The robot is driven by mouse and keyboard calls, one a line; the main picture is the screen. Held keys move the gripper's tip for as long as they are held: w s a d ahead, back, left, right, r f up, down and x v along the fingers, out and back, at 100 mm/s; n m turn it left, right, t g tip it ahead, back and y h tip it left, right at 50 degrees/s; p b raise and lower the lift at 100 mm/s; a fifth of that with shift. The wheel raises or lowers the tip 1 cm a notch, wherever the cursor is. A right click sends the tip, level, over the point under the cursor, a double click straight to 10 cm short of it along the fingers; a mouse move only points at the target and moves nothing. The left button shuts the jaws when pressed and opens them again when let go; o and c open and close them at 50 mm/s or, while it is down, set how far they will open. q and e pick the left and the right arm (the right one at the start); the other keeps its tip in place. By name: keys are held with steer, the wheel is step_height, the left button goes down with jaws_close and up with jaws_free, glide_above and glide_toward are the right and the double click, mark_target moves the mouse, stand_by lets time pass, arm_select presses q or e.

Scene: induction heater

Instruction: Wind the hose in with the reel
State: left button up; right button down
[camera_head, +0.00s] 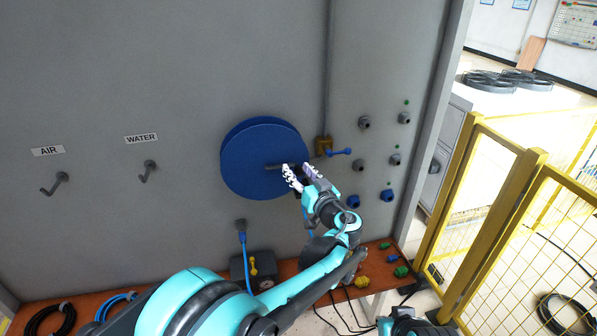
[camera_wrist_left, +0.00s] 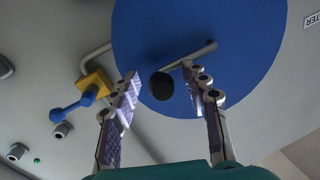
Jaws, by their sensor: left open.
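The blue round reel (camera_head: 255,155) is mounted on the grey wall panel. Its grey crank (camera_head: 279,167) points right; in the left wrist view the crank (camera_wrist_left: 190,58) ends in a dark round knob (camera_wrist_left: 161,86). My left gripper (camera_head: 298,170) is open at the reel's right side. In the left wrist view its fingers stand on either side of the knob, with gaps visible; I cannot tell how deep the knob sits between them. A blue hose (camera_head: 244,262) hangs from a wall fitting left of my arm. My right gripper is not visible.
A yellow valve block with a blue lever (camera_head: 340,151) sits just right of the reel. Several fittings (camera_head: 364,123) stick out farther right. AIR and WATER hooks (camera_head: 149,170) are at left. An orange-brown shelf (camera_head: 22,318) runs below. A yellow fence (camera_head: 510,215) stands at right.

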arm_select(q)
steer(key=shift+w, duration=0.1)
jaws_close()
steer(key=shift+f, duration=0.1)
